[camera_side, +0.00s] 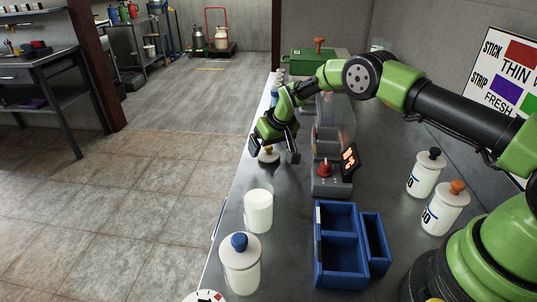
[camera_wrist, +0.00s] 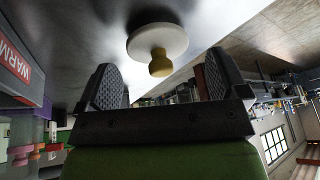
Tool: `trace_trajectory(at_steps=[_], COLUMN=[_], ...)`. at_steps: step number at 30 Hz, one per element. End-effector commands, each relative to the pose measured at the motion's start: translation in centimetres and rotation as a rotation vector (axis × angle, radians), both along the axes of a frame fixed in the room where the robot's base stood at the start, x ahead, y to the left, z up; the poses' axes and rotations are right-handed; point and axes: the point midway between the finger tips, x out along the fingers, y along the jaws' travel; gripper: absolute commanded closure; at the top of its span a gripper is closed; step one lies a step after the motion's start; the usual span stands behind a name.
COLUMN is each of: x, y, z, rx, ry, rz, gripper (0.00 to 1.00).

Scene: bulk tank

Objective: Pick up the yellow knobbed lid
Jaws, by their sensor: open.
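The yellow knobbed lid (camera_side: 268,154) is a flat white disc with a yellow knob, lying on the grey bench near its left edge. In the wrist view the lid (camera_wrist: 157,42) shows its knob pointing toward my gripper, a little beyond the fingertips. My gripper (camera_side: 273,149) is open and empty, with one finger on each side of the lid in the side view. In the wrist view the two dark ribbed pads of my gripper (camera_wrist: 162,78) stand apart, with the yellow knob (camera_wrist: 160,64) between them in the picture. I see no contact.
An uncovered white jar (camera_side: 258,212) stands in front of the lid, and a blue-knobbed jar (camera_side: 240,265) is nearer. A device with a red knob (camera_side: 325,170) and lit display (camera_side: 349,160) is close right. A blue divided tray (camera_side: 340,245) and two lidded jars (camera_side: 426,172) stand right.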

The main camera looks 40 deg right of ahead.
Motion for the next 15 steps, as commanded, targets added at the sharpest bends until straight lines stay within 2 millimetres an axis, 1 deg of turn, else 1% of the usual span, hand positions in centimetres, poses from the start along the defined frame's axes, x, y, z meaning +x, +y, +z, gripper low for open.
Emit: trace_trajectory(at_steps=[1, 5, 13, 14, 15], x=[0.15, 0.37, 0.42, 0.42, 0.42], y=[0.01, 0.01, 0.0, 0.0, -0.01], z=[-0.48, -1.05, -1.14, -1.14, -1.14], rx=[-0.001, -0.001, -0.001, -0.001, -0.001], ry=[0.001, 0.0, 0.0, 0.0, 0.0], rz=[0.0, 0.0, -0.001, -0.001, -0.001], gripper=[0.08, 0.08, 0.08, 0.12, 0.21])
